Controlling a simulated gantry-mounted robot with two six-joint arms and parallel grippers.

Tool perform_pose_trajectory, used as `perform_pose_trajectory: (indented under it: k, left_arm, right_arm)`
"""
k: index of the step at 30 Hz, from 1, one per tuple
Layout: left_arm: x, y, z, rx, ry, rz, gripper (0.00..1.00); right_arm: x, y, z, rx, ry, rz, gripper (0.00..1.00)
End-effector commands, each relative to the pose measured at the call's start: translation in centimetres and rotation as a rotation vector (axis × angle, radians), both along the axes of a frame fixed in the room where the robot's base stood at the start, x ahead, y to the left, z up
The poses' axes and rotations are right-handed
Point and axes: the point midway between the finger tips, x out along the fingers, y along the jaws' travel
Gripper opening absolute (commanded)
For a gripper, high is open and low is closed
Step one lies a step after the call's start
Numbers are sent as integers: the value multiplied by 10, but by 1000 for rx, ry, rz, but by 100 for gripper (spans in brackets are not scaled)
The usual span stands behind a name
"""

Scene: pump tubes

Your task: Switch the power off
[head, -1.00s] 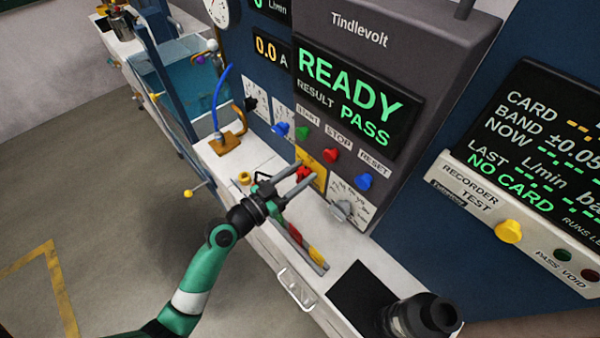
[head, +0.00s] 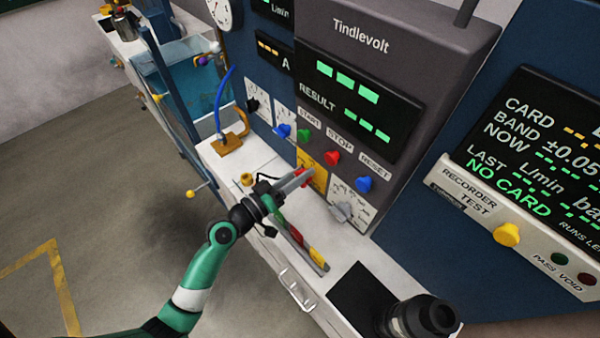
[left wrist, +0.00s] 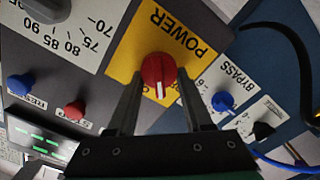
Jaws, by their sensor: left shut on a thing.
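The red power knob (left wrist: 158,75) sits on a yellow plate marked POWER (left wrist: 190,30) on the grey Tindlevolt panel. My left gripper (head: 300,178) reaches the plate in the head view and largely covers the knob there. In the left wrist view its two fingers (left wrist: 158,92) lie on either side of the knob, shut on it. A white mark on the knob points toward the gripper in that view. The Tindlevolt display (head: 355,100) shows green dashes, with dashes beside RESULT. My right gripper is not in view.
Green start (head: 304,134), red stop (head: 332,158) and blue reset (head: 364,184) buttons sit just above the plate. A grey dial knob (head: 341,212) is to its right, a blue bypass knob (head: 282,131) to its left. A dark cylindrical object (head: 420,316) stands at bottom right.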

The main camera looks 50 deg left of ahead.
Motion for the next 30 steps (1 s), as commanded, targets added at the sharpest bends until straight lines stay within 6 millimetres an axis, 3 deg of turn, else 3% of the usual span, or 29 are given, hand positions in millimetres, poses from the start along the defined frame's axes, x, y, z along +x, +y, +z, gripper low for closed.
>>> perform_pose_trajectory:
  k: [18, 30]
  left_arm:
    - [0, 4, -4, -577, 9, 1, 0]
    - [0, 5, -8, -826, 13, 0, 0]
  right_arm:
    - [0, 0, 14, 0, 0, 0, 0]
    - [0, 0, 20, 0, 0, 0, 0]
